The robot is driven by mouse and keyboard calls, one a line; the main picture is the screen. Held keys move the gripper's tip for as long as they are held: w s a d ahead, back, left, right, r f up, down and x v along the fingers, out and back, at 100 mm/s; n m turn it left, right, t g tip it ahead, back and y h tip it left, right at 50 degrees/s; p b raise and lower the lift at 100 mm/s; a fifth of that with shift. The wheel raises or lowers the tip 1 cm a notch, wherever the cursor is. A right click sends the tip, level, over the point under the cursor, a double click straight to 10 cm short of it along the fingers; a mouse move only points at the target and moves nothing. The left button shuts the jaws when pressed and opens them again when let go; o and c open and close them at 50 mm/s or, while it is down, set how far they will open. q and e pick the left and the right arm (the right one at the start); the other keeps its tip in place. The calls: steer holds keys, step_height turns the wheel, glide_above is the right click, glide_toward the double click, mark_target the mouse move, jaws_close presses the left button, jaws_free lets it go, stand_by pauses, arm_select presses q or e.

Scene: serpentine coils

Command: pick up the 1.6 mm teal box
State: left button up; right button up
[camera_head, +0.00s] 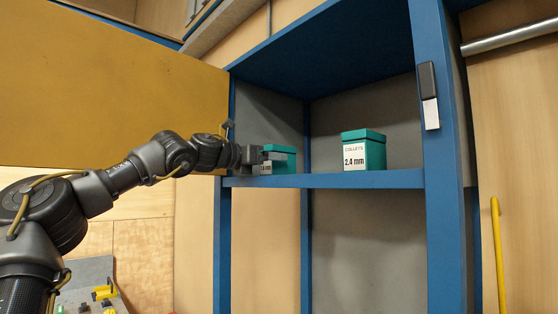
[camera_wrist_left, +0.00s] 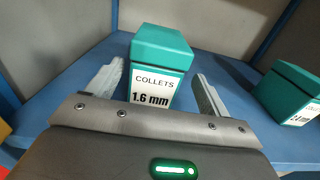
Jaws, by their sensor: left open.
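The teal box labelled "COLLETS 1.6 mm" (camera_wrist_left: 160,58) stands upright on the blue shelf, between the two open fingers of my left gripper (camera_wrist_left: 158,92) in the left wrist view. Small gaps seem to show between the box and the fingers; I cannot tell whether either touches. In the head view this box (camera_head: 281,153) is at the left end of the shelf, partly hidden by my left gripper (camera_head: 264,155). My right gripper is not in view.
A second teal box, marked 2.4 mm (camera_head: 363,151), stands to the right on the same blue shelf (camera_head: 330,180); it also shows in the left wrist view (camera_wrist_left: 290,92). Blue posts (camera_head: 437,150) and grey walls bound the compartment. A yellow door panel (camera_head: 120,85) is at left.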

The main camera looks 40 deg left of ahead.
mark_target(289, 167)
arm_select(q)
steer(key=shift+w+r+p, duration=0.5)
steer(key=shift+w+p, duration=0.25)
steer(key=shift+p, duration=0.35)
steer(key=w, duration=0.1)
steer(key=w+p, duration=0.2)
steer(key=shift+w+a+f, duration=0.15)
steer(key=shift+w+f, duration=0.1)
steer(key=shift+w, duration=0.2)
steer(key=shift+s, duration=0.25)
steer(key=c, duration=1.2)
